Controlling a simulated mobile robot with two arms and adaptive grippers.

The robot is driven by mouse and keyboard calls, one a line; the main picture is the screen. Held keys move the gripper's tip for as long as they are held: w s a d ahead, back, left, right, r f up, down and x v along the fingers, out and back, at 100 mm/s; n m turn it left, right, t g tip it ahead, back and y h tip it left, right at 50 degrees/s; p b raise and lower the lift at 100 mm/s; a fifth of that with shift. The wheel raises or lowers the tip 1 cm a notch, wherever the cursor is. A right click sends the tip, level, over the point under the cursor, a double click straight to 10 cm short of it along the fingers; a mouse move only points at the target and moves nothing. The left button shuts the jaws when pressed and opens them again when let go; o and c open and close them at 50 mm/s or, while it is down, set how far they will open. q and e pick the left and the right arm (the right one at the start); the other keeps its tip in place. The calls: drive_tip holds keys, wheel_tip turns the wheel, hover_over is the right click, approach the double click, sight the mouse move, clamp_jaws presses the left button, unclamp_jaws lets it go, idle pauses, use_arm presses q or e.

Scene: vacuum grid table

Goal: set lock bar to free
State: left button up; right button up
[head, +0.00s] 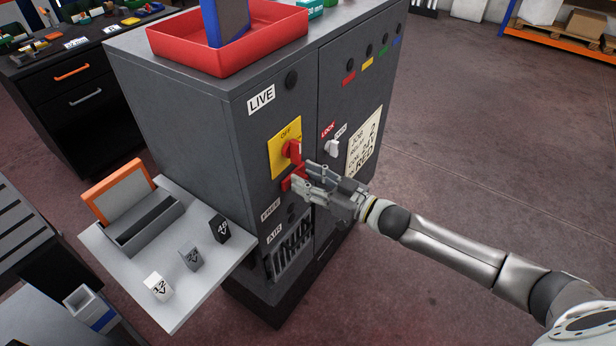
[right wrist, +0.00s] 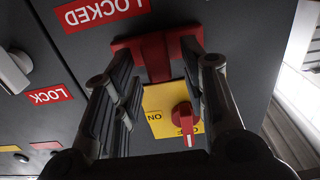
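The red lock bar (head: 290,182) sits on the dark cabinet front below the yellow switch plate, partly hidden by my right gripper. In the right wrist view the red lock bar (right wrist: 155,55) has a raised part between the fingers, with gaps beside it. My right gripper (head: 303,180) is open around it; its fingers also show in the wrist view (right wrist: 160,65). The FREE label (head: 270,209) is left of and below the bar. The LOCKED label (right wrist: 100,10) shows in the wrist view. My left gripper is not in view.
The red rotary switch (head: 293,151) is just above the bar, pointing towards OFF. A white knob (head: 333,147) by a LOCK label is to the right. A shelf (head: 215,272) with several labelled blocks juts out left. A red tray (head: 180,52) stands on the cabinet top.

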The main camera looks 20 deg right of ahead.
clamp_jaws()
idle(0.3)
drive_tip(key=shift+a, duration=0.1)
drive_tip(key=s+a+p, duration=0.1)
drive_tip(key=a, duration=0.1)
drive_tip(key=s+a+p, duration=0.1)
drive_tip(key=s, duration=0.1)
drive_tip(key=shift+a+r, duration=0.1)
drive_tip(key=shift+a, duration=0.3)
drive_tip(key=shift+s+a, duration=0.2)
unclamp_jaws()
